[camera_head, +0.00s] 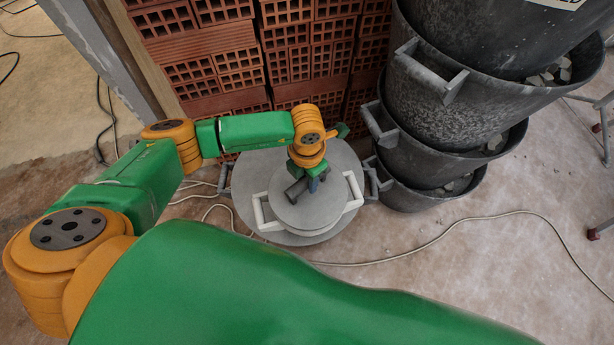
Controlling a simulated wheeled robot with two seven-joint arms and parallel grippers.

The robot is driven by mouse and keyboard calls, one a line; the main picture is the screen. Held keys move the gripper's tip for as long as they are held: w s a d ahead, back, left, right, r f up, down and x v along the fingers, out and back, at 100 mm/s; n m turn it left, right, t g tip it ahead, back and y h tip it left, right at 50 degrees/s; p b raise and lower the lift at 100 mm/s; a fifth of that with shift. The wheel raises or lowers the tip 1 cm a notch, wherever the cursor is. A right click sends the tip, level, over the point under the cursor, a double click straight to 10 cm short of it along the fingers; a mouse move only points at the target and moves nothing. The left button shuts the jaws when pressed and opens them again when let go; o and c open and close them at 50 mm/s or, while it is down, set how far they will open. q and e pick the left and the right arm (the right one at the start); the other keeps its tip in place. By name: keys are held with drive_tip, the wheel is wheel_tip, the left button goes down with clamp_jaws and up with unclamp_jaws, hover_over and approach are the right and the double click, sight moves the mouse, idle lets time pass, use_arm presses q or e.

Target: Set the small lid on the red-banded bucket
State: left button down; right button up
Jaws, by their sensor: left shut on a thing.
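The small lid (304,209) is a round grey disc in the middle of the head view. My left gripper (308,184) reaches down to its centre and is shut on it; the fingers hide the part they grip. Two pale handles (351,190) stick out on opposite sides from beneath the small lid; the body they belong to is mostly hidden. A larger grey disc (250,180) with dark side handles lies below. No red band shows, so I cannot tell which bucket is the red-banded one. Whether the small lid touches what is under it is unclear. My right gripper is not in view.
A tall stack of black buckets (425,120) with rubble between them stands close on the right. Stacked hollow red bricks (215,55) stand behind. A pale cable (450,235) crosses the floor. Metal legs (603,130) show at the right edge.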

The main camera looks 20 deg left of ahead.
use_arm(q)
drive_tip(key=shift+f, duration=0.3)
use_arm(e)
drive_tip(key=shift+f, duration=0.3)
use_arm(q)
drive_tip(key=shift+f+b, duration=0.8)
drive_tip(key=shift+f, duration=0.2)
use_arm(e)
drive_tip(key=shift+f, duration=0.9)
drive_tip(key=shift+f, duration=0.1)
use_arm(q)
drive_tip(key=shift+f+b, duration=0.35)
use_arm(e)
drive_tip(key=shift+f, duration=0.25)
use_arm(q)
drive_tip(key=shift+f, duration=0.15)
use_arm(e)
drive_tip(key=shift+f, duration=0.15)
use_arm(q)
drive_tip(key=shift+f+b, duration=0.4)
drive_tip(key=shift+b, duration=0.1)
drive_tip(key=shift+c, duration=2.2)
unclamp_jaws()
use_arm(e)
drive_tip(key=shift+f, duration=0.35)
